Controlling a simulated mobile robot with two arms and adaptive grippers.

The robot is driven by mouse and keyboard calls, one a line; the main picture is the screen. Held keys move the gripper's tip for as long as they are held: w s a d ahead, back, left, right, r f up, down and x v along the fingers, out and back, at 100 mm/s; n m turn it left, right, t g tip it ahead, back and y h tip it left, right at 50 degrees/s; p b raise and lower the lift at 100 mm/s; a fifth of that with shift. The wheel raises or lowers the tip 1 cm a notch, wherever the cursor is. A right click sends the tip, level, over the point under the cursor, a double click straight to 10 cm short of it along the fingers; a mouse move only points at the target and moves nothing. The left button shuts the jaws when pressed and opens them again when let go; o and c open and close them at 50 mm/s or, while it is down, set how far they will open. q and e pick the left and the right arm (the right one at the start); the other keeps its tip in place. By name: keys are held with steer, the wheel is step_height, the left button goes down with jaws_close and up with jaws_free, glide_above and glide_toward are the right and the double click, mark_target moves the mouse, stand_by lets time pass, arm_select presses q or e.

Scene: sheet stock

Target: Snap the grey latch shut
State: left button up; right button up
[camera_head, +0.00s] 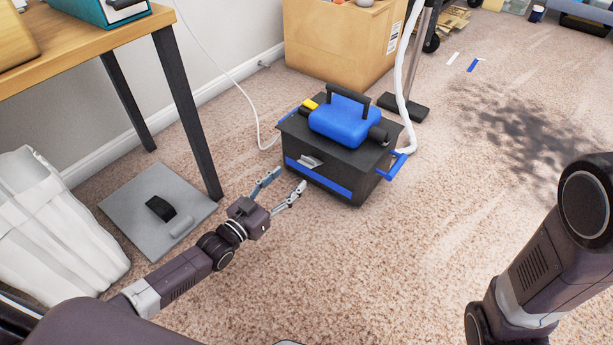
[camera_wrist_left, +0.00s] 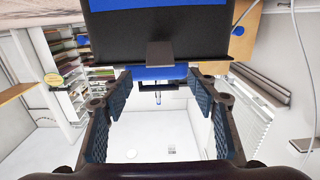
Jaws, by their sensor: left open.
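A black box (camera_head: 300,148) with a blue band and blue side handles stands on the carpet. A small grey latch (camera_head: 311,161) sits on its front face and juts outward in the head view. The latch also shows as a grey tab (camera_wrist_left: 160,54) in the left wrist view, between and beyond the fingers. My left gripper (camera_head: 285,183) is open and empty, just in front of the box's near left side, apart from the latch. Its two padded fingers (camera_wrist_left: 157,105) also show in the wrist view. My right arm shows at the right, its gripper out of view.
A blue tool with a black handle (camera_head: 345,121) lies on the box lid. A cardboard carton (camera_head: 340,45) stands behind. A white hose (camera_head: 404,75) runs beside the box. A wooden table (camera_head: 75,45) is at left; open carpet lies in front.

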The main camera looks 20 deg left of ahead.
mark_target(305, 165)
arm_select(q)
steer(key=b+x, duration=0.1)
steer(key=x, duration=0.1)
steer(key=b+x, duration=0.2)
steer(key=x, duration=0.1)
steer(key=shift+w+f, duration=0.15)
steer(key=shift+f, duration=0.05)
steer(key=shift+b+x, duration=0.5)
steer(key=shift+x, duration=0.35)
steer(key=shift+r, duration=0.15)
